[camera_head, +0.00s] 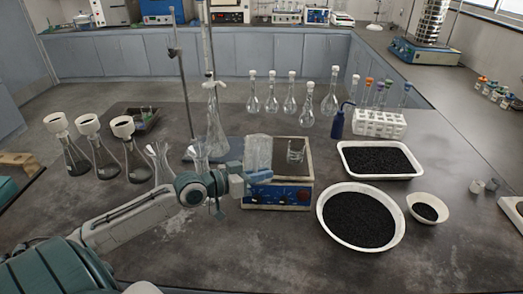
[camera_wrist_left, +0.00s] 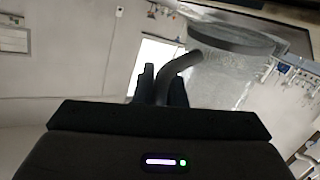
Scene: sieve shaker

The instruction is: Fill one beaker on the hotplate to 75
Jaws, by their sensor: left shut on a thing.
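The hotplate (camera_head: 277,199) has a blue front and a dark top plate and stands on the bench at the middle. A small clear beaker (camera_head: 296,153) stands on its top, towards the right. My left gripper (camera_head: 260,176) is shut on the curved grey handle (camera_wrist_left: 180,72) of a clear jug (camera_head: 257,153). The jug is just left of the beaker, in front of the hotplate's left part, and hides some of it. The jug also shows large in the left wrist view (camera_wrist_left: 222,75). I cannot tell the liquid level in the jug or the beaker. My right gripper is out of view.
Flasks with white funnels (camera_head: 122,127) and a stand (camera_head: 180,90) are at the left. A white tray (camera_head: 345,170) and a round bowl (camera_head: 327,222) of black granules lie right of the hotplate. A blue wash bottle (camera_head: 337,124) and test tube rack (camera_head: 380,127) stand behind.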

